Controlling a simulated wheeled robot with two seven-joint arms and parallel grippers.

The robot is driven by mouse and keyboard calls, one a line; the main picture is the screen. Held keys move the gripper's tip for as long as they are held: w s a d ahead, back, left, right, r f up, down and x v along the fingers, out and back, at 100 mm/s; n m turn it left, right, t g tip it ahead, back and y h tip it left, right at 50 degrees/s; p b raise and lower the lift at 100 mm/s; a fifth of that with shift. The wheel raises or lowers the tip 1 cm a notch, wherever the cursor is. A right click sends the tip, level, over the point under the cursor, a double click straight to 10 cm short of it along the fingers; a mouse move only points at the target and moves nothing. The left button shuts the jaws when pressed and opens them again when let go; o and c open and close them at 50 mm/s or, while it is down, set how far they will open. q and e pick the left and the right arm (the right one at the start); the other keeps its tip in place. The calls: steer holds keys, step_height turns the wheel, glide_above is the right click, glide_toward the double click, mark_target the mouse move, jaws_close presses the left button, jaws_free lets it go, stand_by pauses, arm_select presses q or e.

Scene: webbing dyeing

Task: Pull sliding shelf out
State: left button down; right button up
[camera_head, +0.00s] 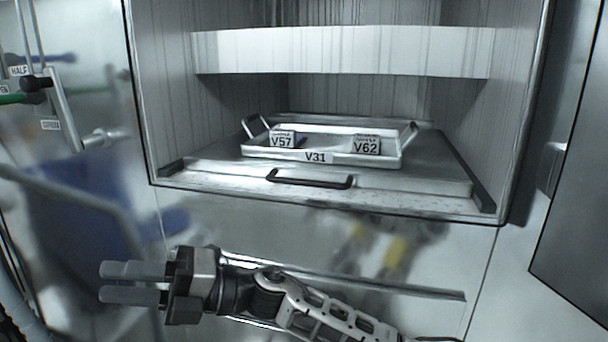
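The sliding shelf (420,180) lies flat in the lower part of an open metal cabinet, between dark side rails. A black bar handle (308,181) is fixed at its front edge. A white tray (316,157) labelled V31 rests on the shelf, with raised handles at both ends. Two small labelled blocks, V57 (283,140) and V62 (366,145), sit in the tray. My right gripper (118,283) is below and left of the shelf handle, apart from it. Its fingers point left, with an empty gap between them. My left gripper is not in view.
A white upper shelf (340,52) spans the cabinet above the tray. An open door panel (575,200) stands at the right. Pipes and a valve (38,84) are at the upper left. The shiny cabinet front below the shelf shows blurred reflections.

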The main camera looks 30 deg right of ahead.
step_height(320, 180, up, 3)
steer(key=w+d+n+g+h, duration=0.2)
steer(key=n+g+h, duration=0.3)
steer(key=n, duration=0.4)
step_height(320, 180, up, 12)
steer(key=r+n+t+h+b, duration=0.1)
steer(key=t+h, duration=0.3)
steer(key=h, duration=0.8)
glide_above(305, 182)
steer(key=s+a, duration=0.3)
steer(key=a, duration=0.3)
steer(key=s+d+r+m+h, duration=0.1)
steer(key=s+d+r+h, duration=0.25)
steer(key=d, duration=0.45)
steer(key=shift+t+y, duration=0.3)
steer(key=shift+y, duration=0.05)
steer(key=b+x, duration=0.2)
steer(key=x, duration=1.3)
steer(key=shift+w+a, duration=0.1)
steer(key=shift+w, duration=0.1)
jaws_close()
